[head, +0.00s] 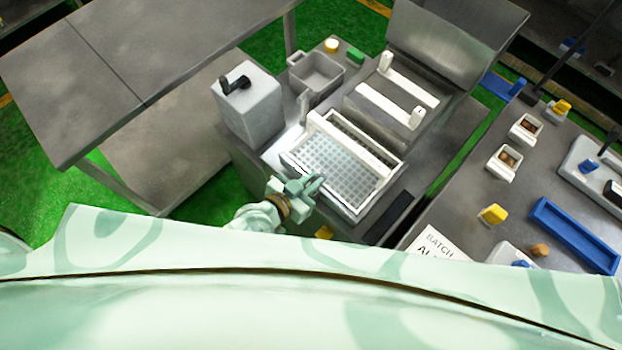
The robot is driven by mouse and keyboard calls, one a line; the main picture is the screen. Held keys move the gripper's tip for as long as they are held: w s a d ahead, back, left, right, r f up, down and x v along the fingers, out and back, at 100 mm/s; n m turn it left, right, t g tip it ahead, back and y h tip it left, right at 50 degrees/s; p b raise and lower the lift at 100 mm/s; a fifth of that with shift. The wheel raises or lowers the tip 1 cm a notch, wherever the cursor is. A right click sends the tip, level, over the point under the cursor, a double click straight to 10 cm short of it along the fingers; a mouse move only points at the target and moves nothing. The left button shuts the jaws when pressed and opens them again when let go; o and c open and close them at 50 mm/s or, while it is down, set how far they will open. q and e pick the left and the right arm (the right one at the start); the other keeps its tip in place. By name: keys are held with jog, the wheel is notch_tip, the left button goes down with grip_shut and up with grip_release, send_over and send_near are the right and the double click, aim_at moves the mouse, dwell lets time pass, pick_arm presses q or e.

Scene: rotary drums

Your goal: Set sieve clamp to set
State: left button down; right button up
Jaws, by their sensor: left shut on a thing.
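A white-framed sieve (341,170) with a pale grid sits in the grey machine's top, in the middle of the head view. My left gripper (308,186) is at the sieve's near left edge and is shut on a small part there. The fingers hide most of that part, so I cannot tell its shape or whether it is the sieve clamp. Two white bars with upright posts (385,64) lie on the machine behind the sieve. I cannot tell which part is the clamp. My right gripper is not in view.
A grey box with a black crank (248,108) stands left of the sieve. A raised metal lid (455,45) stands at the back. A table at right holds a blue tray (574,236).

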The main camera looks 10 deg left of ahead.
pick_arm(q)
jog(key=c, duration=1.4)
grip_release()
jog(key=shift+c, duration=0.2)
jog(key=p+v, duration=0.2)
jog(key=v, duration=1.4)
jog(key=shift+p, duration=0.4)
jog(key=shift+s+r, duration=0.1)
